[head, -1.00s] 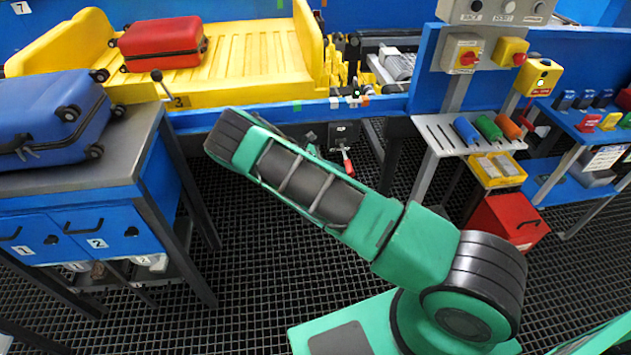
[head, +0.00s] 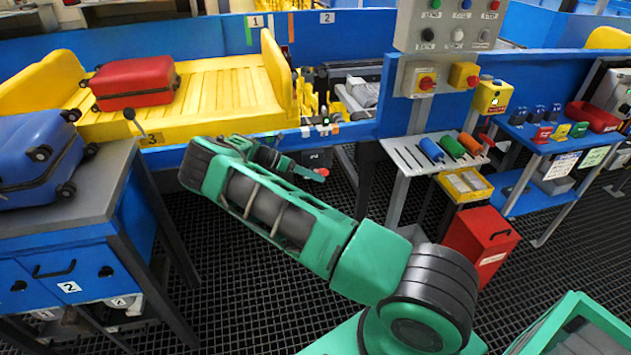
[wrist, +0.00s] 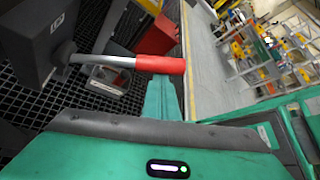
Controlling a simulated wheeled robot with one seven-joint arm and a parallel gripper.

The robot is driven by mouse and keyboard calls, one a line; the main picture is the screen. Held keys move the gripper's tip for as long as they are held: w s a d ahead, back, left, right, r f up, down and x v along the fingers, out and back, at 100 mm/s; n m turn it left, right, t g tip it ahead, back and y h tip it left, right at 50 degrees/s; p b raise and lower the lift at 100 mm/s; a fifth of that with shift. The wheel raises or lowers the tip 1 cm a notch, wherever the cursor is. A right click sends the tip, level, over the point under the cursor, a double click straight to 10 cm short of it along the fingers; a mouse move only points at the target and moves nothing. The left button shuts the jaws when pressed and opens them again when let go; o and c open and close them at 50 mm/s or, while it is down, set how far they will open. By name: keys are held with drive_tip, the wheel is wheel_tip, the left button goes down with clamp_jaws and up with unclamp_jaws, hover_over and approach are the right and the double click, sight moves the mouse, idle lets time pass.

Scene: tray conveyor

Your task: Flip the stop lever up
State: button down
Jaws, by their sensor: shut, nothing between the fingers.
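The stop lever has a red grip (wrist: 160,64) on a bare metal rod that comes out of a dark box (wrist: 40,40) in the wrist view. In the head view its red end (head: 322,172) shows just below the dark box (head: 318,157) on the conveyor's front side. My gripper (wrist: 164,84) is shut and empty. Its green fingertips lie right at the red grip, overlapping it in the wrist view; I cannot tell whether they touch. In the head view my gripper (head: 300,170) reaches the lever from the left and partly hides it.
A yellow tray (head: 215,125) bears a red suitcase (head: 135,83). A blue suitcase (head: 40,150) lies on the left cabinet. A slotted shelf (head: 402,152) with coloured handles and a red box (head: 480,240) stand to the right. The grid floor is open.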

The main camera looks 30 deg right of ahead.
drive_tip(key=shift+w+d+r, duration=0.1)
drive_tip(key=shift+w+r, duration=0.1)
drive_tip(key=shift+r, duration=0.1)
wheel_tip(320, 180, down, 4)
drive_tip(key=s+a, duration=0.2)
drive_tip(key=v, duration=0.9)
drive_tip(key=shift+w+a+r, duration=0.15)
drive_tip(key=shift+w+a, duration=0.05)
drive_tip(key=shift+w, duration=0.15)
